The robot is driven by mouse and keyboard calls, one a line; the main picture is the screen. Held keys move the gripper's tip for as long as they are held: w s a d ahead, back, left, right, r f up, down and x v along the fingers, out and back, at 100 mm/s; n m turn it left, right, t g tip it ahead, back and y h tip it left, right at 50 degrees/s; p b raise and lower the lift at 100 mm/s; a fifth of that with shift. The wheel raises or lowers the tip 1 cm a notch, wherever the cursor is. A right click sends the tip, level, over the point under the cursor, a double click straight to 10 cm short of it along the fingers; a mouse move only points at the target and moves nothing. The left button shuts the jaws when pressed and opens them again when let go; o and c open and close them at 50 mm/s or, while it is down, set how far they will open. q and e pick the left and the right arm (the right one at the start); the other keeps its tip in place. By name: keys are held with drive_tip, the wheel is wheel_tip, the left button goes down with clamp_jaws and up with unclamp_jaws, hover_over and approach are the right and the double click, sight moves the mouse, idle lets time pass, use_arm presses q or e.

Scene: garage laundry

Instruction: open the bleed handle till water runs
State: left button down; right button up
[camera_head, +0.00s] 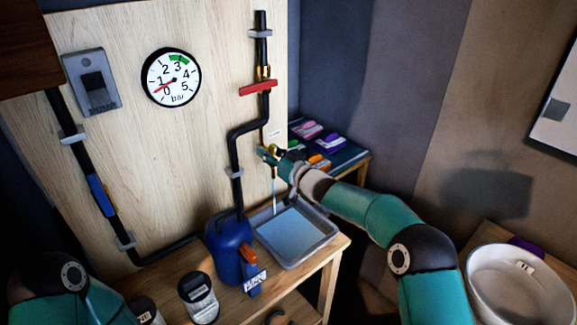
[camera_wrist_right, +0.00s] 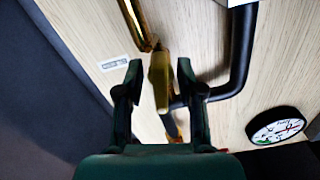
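The brass bleed handle (camera_wrist_right: 159,82) is between the two fingers of my right gripper (camera_wrist_right: 159,75) in the right wrist view. The fingers are apart, with a narrow gap showing on each side of the handle. In the head view my right gripper (camera_head: 268,153) is at the brass fitting below the black pipe, and hides much of it. A thin pale stream of water (camera_head: 274,192) falls from there into the grey tray (camera_head: 327,241), which holds bluish water. The pressure gauge (camera_head: 171,78) has its red needle near 0. My left gripper is out of view.
A red lever (camera_head: 258,88) crosses the pipe above. A blue valve handle (camera_head: 101,195) is on the left pipe. A blue jug (camera_head: 226,243) and a jar (camera_head: 198,297) stand beside the tray. A white basin (camera_head: 518,290) is at lower right.

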drive_tip(key=v, duration=1.1)
drive_tip(key=shift+f, duration=0.2)
